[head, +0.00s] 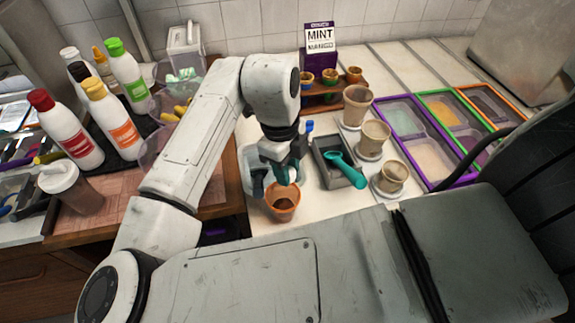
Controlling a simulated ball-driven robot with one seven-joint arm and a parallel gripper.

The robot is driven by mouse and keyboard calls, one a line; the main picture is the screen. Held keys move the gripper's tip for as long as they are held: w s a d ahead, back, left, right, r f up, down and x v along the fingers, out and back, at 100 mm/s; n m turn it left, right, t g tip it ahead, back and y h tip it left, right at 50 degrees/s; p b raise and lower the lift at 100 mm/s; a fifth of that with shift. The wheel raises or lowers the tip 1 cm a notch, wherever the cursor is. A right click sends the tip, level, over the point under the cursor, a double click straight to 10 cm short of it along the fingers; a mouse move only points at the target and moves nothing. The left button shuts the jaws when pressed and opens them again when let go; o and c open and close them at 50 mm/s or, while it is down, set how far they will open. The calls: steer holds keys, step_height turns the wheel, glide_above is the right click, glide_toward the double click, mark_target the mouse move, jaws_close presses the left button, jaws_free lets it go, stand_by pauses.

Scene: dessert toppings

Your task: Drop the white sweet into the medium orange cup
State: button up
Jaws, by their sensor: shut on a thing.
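An orange cup (283,204) with a dark inside stands upright on the white counter near its front edge. My gripper (284,178) points down just above and behind this cup's rim, with teal fingertips. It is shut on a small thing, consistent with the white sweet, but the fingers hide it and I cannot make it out. A clear container (256,181) stands right behind and left of the cup, partly covered by my gripper.
A grey tray (322,150) with a teal scoop (348,170) lies to the right. Beige cups (374,140) stand on white saucers beyond it. Purple, green and orange framed trays (413,139) lie at far right. Bottles (112,128) crowd the left.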

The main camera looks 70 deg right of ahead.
steer(key=o, duration=0.9)
steer(key=r, duration=0.3)
steer(key=w+r, duration=0.1)
steer(key=r, duration=0.3)
steer(key=r+b, duration=0.1)
steer(key=r, duration=0.2)
steer(key=shift+w+d+r, duration=0.1)
steer(key=shift+w+r, duration=0.05)
steer(key=shift+r, duration=0.2)
